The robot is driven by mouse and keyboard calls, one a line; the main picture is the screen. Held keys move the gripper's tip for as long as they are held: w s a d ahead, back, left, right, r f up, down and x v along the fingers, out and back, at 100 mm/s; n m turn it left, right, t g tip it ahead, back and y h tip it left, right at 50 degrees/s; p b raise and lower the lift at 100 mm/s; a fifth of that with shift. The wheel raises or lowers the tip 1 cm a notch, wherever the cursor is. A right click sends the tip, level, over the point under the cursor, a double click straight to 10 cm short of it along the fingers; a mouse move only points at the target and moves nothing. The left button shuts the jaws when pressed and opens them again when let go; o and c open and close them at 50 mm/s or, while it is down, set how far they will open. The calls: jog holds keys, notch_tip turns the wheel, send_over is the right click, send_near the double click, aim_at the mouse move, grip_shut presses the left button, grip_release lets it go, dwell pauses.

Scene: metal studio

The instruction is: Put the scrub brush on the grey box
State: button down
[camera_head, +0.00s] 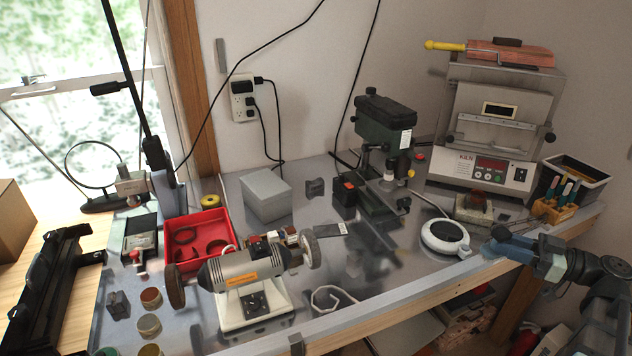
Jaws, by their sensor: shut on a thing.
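The grey box (266,197), plain with a flat, bare top, stands on the metal bench left of the drill press. My gripper (540,258) is at the right, by the bench's front edge and far from the grey box. It is shut on a blue, elongated thing, which appears to be the scrub brush (512,246). The brush points left from my gripper, over or beside the bench edge; I cannot tell whether it touches. Its bristles are hard to make out, and my fingertips are small and partly hidden.
A red tray (197,240) sits left of the box. A kiln (490,130) and black bin (575,180) stand at the back right.

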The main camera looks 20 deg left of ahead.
notch_tip(320, 180, up, 22)
jog(key=w+a, duration=0.4)
jog(key=a, duration=0.3)
jog(key=w+a, duration=0.4)
jog(key=a, duration=0.3)
jog(key=n+g, duration=0.1)
jog(key=g, duration=0.1)
send_over(271, 184)
notch_tip(271, 184, down, 11)
jog(key=shift+w+f, duration=0.1)
jog(key=shift+f, duration=5.1)
jog(key=shift+f, duration=0.15)
